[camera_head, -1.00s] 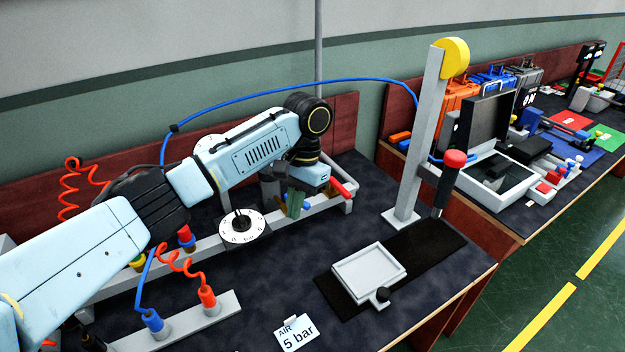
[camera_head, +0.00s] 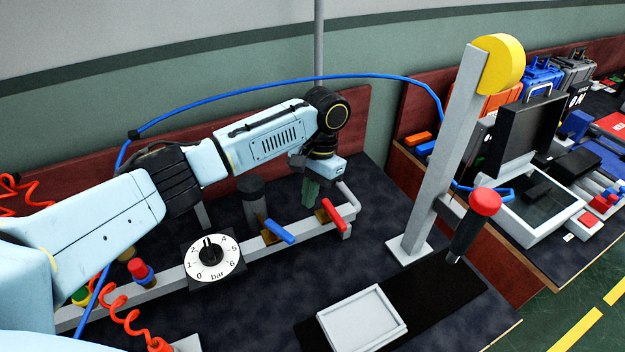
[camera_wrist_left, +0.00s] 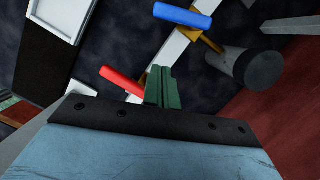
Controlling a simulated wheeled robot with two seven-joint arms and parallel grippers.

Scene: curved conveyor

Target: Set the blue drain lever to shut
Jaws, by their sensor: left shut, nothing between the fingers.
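The blue drain lever (camera_head: 280,231) sits on a brass valve on the grey pipe rail and lies crosswise to it, its free end toward the front right. It also shows in the left wrist view (camera_wrist_left: 183,15). A red lever (camera_head: 332,214) on the same rail, further right, lies about parallel to it and shows in the wrist view (camera_wrist_left: 123,82). My left gripper (camera_head: 311,195) is shut and empty, its green fingers pointing down beside the red lever's valve, apart from the blue lever. The fingers show in the wrist view (camera_wrist_left: 162,88). My right gripper is not in view.
A white dial (camera_head: 211,257) marked bar stands on the rail left of the levers. A dark cylinder (camera_head: 250,200) stands behind the rail. A grey post (camera_head: 440,160) with a red-topped handle (camera_head: 486,202) rises at right. A white tray (camera_head: 362,318) lies in front.

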